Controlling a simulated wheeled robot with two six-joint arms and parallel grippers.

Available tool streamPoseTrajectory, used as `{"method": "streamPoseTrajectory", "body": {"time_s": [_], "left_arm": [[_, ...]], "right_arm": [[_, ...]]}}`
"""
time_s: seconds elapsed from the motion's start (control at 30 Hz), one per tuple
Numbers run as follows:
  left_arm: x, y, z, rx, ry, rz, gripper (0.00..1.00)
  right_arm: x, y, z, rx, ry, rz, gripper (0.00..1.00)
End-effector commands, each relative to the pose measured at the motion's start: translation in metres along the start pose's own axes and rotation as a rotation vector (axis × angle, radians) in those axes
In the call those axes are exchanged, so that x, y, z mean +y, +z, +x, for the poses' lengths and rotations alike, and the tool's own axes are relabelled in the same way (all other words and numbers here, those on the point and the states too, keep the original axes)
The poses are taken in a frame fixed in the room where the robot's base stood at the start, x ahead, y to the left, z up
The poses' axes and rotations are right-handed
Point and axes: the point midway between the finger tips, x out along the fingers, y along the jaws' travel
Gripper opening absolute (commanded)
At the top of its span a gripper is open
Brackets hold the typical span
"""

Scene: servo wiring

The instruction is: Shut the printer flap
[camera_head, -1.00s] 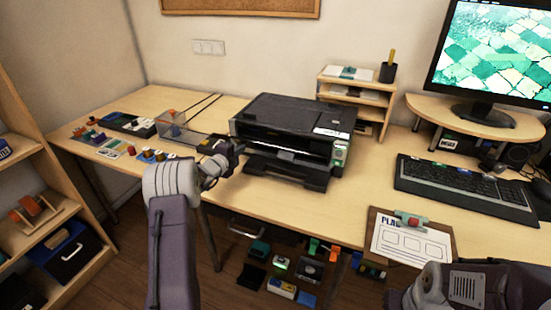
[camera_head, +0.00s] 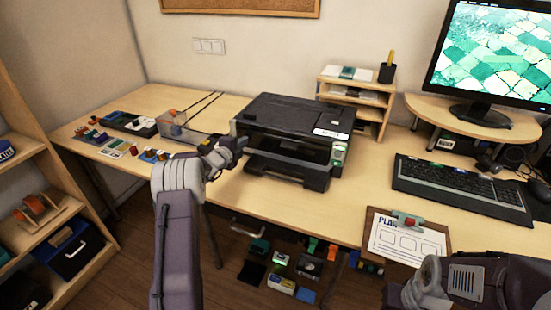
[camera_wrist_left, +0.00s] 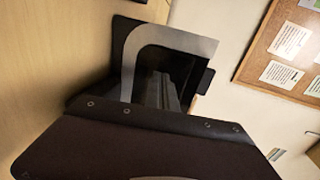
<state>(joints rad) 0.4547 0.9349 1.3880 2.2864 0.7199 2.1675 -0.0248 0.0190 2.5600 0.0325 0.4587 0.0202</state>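The black printer (camera_head: 293,118) stands on the desk in the middle of the head view. Its front shows a dark opening, with a dark tray-like part or flap (camera_head: 287,172) sticking out below it; I cannot tell which. My left gripper (camera_head: 240,144) is at the printer's front left corner, near the opening. Whether it touches the printer is unclear, and its finger gap cannot be made out. In the left wrist view, a dark body with a grey curved band (camera_wrist_left: 170,38) is close ahead. My right arm shows at the lower right, its gripper out of sight.
A clear box (camera_head: 178,128) and small parts lie left of the printer. A wooden organizer (camera_head: 345,88) stands behind it to the right. A keyboard (camera_head: 462,187) and a clipboard (camera_head: 408,236) are on the right. Bare desk lies in front of the printer.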

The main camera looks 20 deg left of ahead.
Motion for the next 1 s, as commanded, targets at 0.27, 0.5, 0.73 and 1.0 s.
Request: {"method": "streamPoseTrajectory", "body": {"time_s": [0.27, 0.5, 0.73, 1.0], "left_arm": [[-0.005, 0.0, 0.005, 0.001, 0.0, 0.0, 0.0], [-0.007, 0.0, 0.011, 0.001, -0.001, 0.0, 0.0], [-0.014, -0.001, 0.019, 0.003, -0.007, 0.001, 0.0], [-0.014, -0.003, 0.02, 0.007, -0.01, 0.003, 0.0]], "right_arm": [[0.0, -0.001, -0.006, 0.0, 0.0, 0.0, 0.0], [0.0, -0.001, -0.009, 0.0, 0.0, 0.0, 0.0], [0.0, -0.002, -0.016, 0.0, 0.0, 0.0, 0.0], [0.0, -0.002, -0.014, 0.0, 0.0, 0.0, 0.0]]}}
